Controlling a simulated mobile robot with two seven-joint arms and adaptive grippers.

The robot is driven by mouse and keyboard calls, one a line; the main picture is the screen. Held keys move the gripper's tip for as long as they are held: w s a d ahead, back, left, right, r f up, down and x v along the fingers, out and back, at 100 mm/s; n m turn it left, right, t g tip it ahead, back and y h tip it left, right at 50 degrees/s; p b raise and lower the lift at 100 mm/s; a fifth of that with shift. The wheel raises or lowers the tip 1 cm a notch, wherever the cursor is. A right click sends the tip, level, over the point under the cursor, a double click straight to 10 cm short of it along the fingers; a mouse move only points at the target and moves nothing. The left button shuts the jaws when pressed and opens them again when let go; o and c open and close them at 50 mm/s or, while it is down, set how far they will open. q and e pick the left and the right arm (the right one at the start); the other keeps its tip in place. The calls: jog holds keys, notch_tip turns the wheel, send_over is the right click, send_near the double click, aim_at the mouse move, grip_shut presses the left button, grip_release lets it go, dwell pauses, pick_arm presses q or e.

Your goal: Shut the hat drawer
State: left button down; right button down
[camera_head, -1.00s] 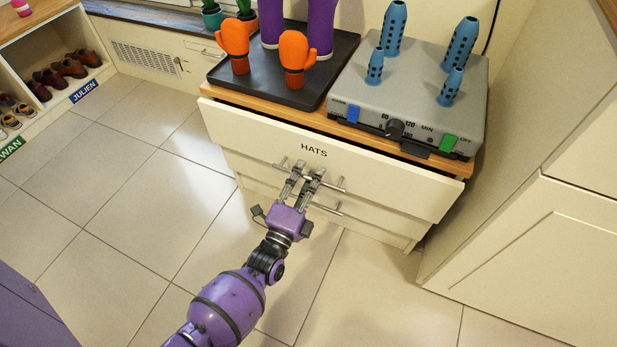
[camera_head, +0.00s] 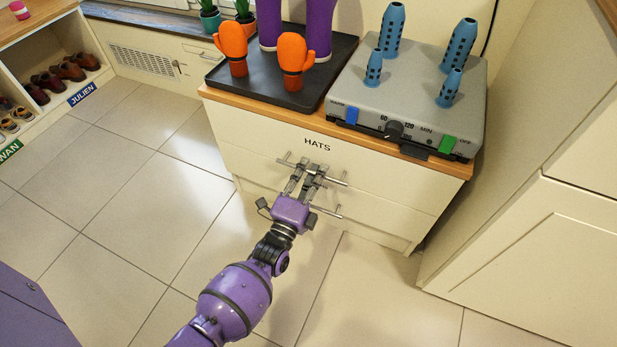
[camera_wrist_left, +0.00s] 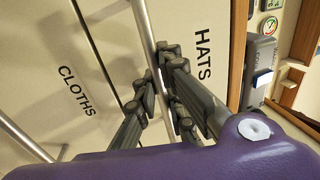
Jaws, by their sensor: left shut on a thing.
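The hat drawer (camera_head: 250,135) is the top drawer of the cream cabinet, with HATS printed on its front. Its front sits against the cabinet under the wooden top, with no clear gap showing. My left gripper (camera_head: 312,172) is shut on the drawer's metal bar handle (camera_head: 338,181). In the left wrist view the fingers (camera_wrist_left: 162,68) close around the handle (camera_wrist_left: 145,28), beside the HATS lettering (camera_wrist_left: 203,53). My right gripper is not in view.
A lower drawer marked CLOTHS (camera_wrist_left: 77,90) has its own bar handle (camera_head: 328,210) just below. On top are a black tray (camera_head: 330,75) with orange mittens (camera_head: 232,45) and a grey dryer (camera_head: 400,95). A cream cupboard (camera_head: 530,240) stands right. Floor (camera_head: 130,200) at left is clear.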

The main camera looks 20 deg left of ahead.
pick_arm(q)
jog(key=shift+w, duration=0.1)
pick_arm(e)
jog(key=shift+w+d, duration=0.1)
pick_arm(q)
jog(key=c, duration=1.9)
grip_release()
jog(key=shift+f, duration=0.1)
jog(key=shift+o, duration=0.3)
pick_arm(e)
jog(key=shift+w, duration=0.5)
pick_arm(q)
jog(key=shift+s, duration=0.2)
jog(key=v, duration=1.1)
jog(key=shift+s, duration=0.35)
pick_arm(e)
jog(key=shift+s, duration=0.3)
